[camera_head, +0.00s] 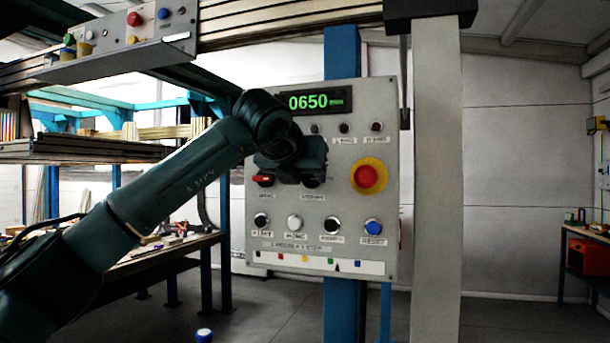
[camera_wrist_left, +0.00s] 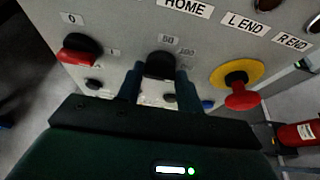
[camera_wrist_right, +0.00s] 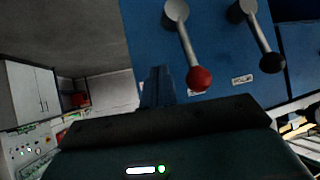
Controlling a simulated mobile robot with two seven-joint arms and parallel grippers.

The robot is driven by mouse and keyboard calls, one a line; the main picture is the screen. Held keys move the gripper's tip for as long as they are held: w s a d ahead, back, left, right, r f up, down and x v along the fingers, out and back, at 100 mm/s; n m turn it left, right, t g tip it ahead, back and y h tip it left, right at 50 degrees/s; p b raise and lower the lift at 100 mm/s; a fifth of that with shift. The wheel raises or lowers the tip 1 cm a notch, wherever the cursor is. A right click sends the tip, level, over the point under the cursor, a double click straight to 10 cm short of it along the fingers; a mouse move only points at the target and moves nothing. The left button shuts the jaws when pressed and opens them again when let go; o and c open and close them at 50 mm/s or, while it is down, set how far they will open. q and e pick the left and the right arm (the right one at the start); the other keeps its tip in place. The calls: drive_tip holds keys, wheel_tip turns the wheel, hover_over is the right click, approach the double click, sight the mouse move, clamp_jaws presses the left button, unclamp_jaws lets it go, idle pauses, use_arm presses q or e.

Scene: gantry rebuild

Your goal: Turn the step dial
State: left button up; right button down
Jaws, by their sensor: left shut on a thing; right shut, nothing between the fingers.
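The step dial (camera_wrist_left: 160,66) is a black knob on the grey control panel (camera_head: 383,240), with small number marks above it in the left wrist view. My left gripper (camera_wrist_left: 158,82) is shut on the dial, one finger on each side. In the head view my left gripper (camera_head: 312,175) is at the panel and its wrist and hand hide most of the dial. My right gripper (camera_wrist_right: 157,86) shows only in the right wrist view, shut and empty, before a blue panel.
A red-handled switch (camera_wrist_left: 80,50) is left of the dial; a red emergency button (camera_head: 366,176) on a yellow ring is right. The green display (camera_head: 308,102) reads 0650. Several push buttons sit below. Two levers (camera_wrist_right: 200,78) are near my right gripper.

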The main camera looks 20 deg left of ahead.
idle(0.4)
use_arm(q)
drive_tip(key=o, duration=1)
use_arm(e)
drive_tip(key=shift+w+r, duration=0.15)
drive_tip(key=shift+w, duration=0.05)
use_arm(q)
drive_tip(key=shift+s, duration=0.1)
drive_tip(key=shift+s+r+b, duration=0.1)
drive_tip(key=shift+s+b, duration=0.2)
drive_tip(key=shift+s, duration=0.05)
drive_tip(key=b+v, duration=0.3)
drive_tip(key=v, duration=0.9)
drive_tip(key=shift+s+r+b, duration=0.1)
drive_tip(key=shift+r+b, duration=0.05)
drive_tip(key=shift+b, duration=0.15)
use_arm(e)
drive_tip(key=shift+w+a+f+t+y, duration=0.1)
drive_tip(key=shift+a+f+t+y, duration=0.1)
drive_tip(key=shift+a, duration=0.2)
drive_tip(key=shift+w+a+f+t+y, duration=0.1)
drive_tip(key=shift+a+f+t+y, duration=0.1)
drive_tip(key=shift+a, duration=0.2)
